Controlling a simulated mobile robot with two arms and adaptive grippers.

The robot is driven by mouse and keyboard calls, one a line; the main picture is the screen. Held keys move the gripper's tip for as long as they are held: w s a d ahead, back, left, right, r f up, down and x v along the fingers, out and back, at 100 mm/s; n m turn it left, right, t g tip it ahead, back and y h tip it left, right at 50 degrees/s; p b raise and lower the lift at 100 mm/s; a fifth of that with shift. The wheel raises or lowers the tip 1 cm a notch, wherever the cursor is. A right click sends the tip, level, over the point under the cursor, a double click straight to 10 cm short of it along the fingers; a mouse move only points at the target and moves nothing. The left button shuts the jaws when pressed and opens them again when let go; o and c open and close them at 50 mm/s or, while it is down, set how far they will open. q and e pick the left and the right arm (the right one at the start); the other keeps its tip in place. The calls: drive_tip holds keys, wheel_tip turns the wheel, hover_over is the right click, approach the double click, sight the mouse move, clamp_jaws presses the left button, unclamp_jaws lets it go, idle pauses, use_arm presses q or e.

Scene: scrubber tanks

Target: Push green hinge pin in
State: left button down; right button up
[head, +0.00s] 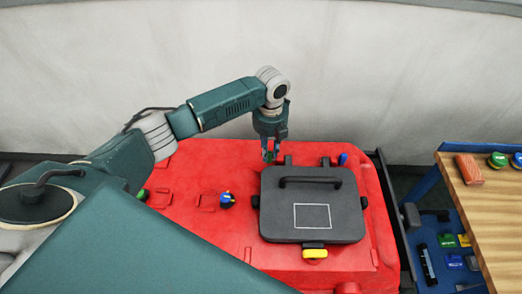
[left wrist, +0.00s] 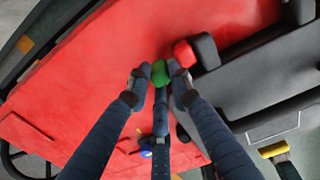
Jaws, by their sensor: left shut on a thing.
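The green hinge pin (left wrist: 159,74) is between the fingertips of my left gripper (left wrist: 162,85) in the left wrist view. In the head view the left gripper (head: 269,153) points down at the back left corner of the dark grey lid (head: 343,222), beside its left hinge. A little green of the pin shows between the fingers there. A red piece (left wrist: 184,53) sits against the black hinge block (left wrist: 206,51) beside the pin. I cannot tell how deep the pin sits; the fingers partly hide it. My right gripper is not in view.
The lid lies closed on the red tank (head: 190,168). A blue pin (head: 342,159) stands at the right hinge. A yellow latch (head: 314,253) is at the lid's front. A wooden table (head: 500,205) with a red block (head: 469,168) stands at right.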

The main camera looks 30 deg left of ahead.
sight(274, 159)
use_arm(q)
drive_tip(key=shift+w+d+r, duration=0.1)
drive_tip(key=shift+w+d, duration=0.3)
drive_tip(key=shift+d, duration=0.35)
drive_tip(key=c, duration=1.6)
unclamp_jaws()
drive_tip(key=shift+o, duration=0.2)
wheel_tip(274, 159, up, 12)
drive_tip(key=shift+d, duration=0.1)
